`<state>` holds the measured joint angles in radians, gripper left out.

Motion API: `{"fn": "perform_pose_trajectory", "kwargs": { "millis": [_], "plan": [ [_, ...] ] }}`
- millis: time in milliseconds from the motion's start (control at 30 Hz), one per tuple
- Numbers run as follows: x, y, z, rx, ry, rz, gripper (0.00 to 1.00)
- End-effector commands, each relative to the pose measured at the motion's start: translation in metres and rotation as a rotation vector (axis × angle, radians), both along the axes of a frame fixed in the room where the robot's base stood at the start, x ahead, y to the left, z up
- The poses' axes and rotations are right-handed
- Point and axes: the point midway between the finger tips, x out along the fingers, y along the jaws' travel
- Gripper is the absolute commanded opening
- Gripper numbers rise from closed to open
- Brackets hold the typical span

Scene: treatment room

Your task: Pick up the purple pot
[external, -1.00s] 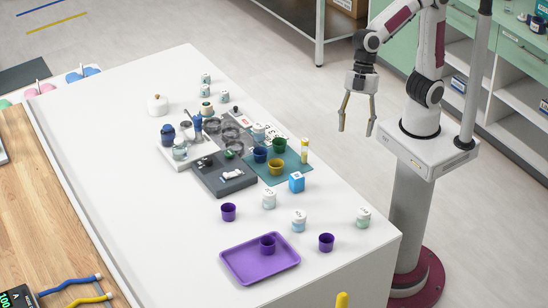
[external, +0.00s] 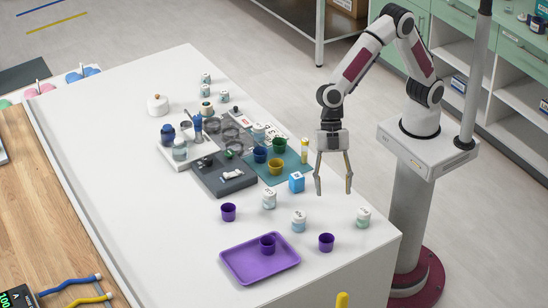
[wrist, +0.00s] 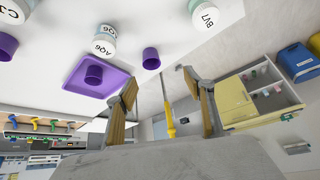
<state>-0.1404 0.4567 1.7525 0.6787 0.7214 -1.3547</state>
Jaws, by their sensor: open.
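Three purple pots show in the external view. One purple pot (external: 228,211) stands on the white table left of the jars. Another purple pot (external: 267,244) stands on the purple tray (external: 240,270). A third purple pot (external: 326,242) stands on the table right of the tray. My gripper (external: 333,188) is open and empty, pointing down above the table's right side, behind the third pot in the picture. In the wrist view my open fingers (wrist: 165,105) show with the tray pot (wrist: 93,74) and the third pot (wrist: 151,59) beyond them.
White-lidded jars (external: 299,221) (external: 363,217) (external: 269,199) stand near the pots. The table's right edge is close to the third pot. The front left of the table is clear.

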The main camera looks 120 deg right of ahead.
Motion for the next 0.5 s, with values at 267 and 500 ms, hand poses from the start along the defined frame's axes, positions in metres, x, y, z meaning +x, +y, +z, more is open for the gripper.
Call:
{"fn": "perform_pose_trajectory", "kwargs": {
  "millis": [267, 500],
  "plan": [
    [0.030, 0.023, -0.049, 0.012, -0.025, 0.095, 0.53],
    [0.042, 0.033, -0.072, 0.017, -0.044, 0.138, 0.53]
  ]
}}
